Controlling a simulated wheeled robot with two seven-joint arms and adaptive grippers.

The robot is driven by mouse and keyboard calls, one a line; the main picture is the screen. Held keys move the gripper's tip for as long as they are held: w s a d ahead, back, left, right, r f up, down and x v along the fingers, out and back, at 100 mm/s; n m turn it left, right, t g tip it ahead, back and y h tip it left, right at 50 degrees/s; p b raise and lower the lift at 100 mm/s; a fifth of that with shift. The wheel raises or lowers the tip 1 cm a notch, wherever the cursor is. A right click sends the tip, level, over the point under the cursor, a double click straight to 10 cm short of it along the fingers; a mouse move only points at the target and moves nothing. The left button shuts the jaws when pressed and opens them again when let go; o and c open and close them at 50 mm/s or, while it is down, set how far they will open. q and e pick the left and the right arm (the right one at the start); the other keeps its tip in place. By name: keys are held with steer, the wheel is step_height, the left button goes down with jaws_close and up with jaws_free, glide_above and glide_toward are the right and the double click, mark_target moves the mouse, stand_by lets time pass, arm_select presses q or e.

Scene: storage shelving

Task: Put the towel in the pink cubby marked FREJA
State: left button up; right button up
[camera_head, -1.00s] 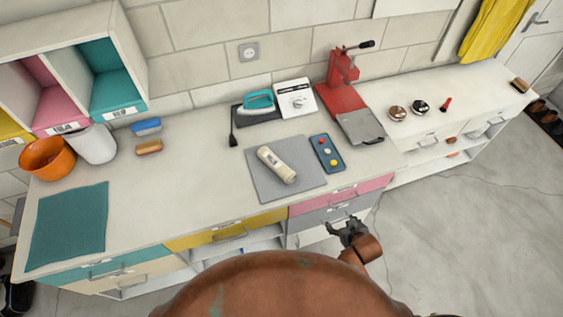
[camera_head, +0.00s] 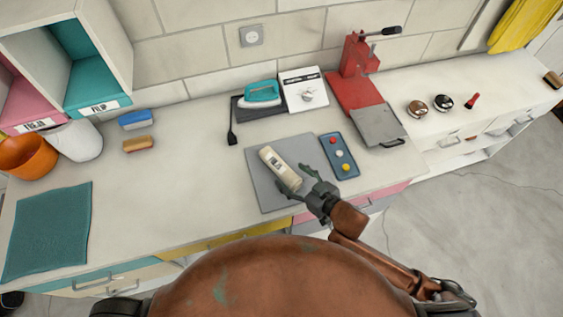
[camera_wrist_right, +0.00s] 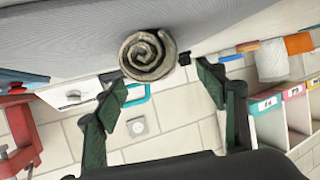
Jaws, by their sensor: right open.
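The towel (camera_head: 278,167) is a cream roll with a printed band, lying on a grey mat (camera_head: 262,192) on the worktop. Its spiral end (camera_wrist_right: 148,55) faces the right wrist camera. My right gripper (camera_head: 302,181) is open at the towel's near end. In the right wrist view its fingers (camera_wrist_right: 163,88) stand apart on either side of the roll's end, and I cannot tell whether they touch it. The pink cubby (camera_head: 32,104) is at the left edge, with a label that seems to read FREJA; it also shows in the wrist view (camera_wrist_right: 293,92). My left gripper is not in view.
A blue tray with coloured knobs (camera_head: 339,157) lies just right of the towel. An iron (camera_head: 260,94) and red press (camera_head: 358,60) stand behind. An orange pot (camera_head: 25,157) and white bin (camera_head: 75,142) stand before the cubbies. The worktop's left middle is clear.

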mark_target(281, 167)
steer(key=shift+w+a+f, duration=0.1)
steer(key=shift+w+a, duration=0.25)
steer(key=shift+a, duration=0.05)
steer(key=shift+x, duration=0.85)
steer(key=x, duration=0.3)
steer(key=shift+w+f+b, duration=0.2)
steer(key=shift+w+b, duration=0.1)
steer(key=shift+w, duration=0.1)
steer(key=shift+w+a+f, duration=0.15)
steer(key=shift+w+a, duration=0.05)
steer(key=shift+a, duration=0.05)
steer(key=shift+d, duration=0.1)
steer(key=c, duration=1.6)
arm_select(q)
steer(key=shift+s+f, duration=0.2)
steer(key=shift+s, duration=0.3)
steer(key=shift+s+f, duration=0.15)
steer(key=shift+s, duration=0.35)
arm_select(e)
steer(key=shift+o, duration=0.2)
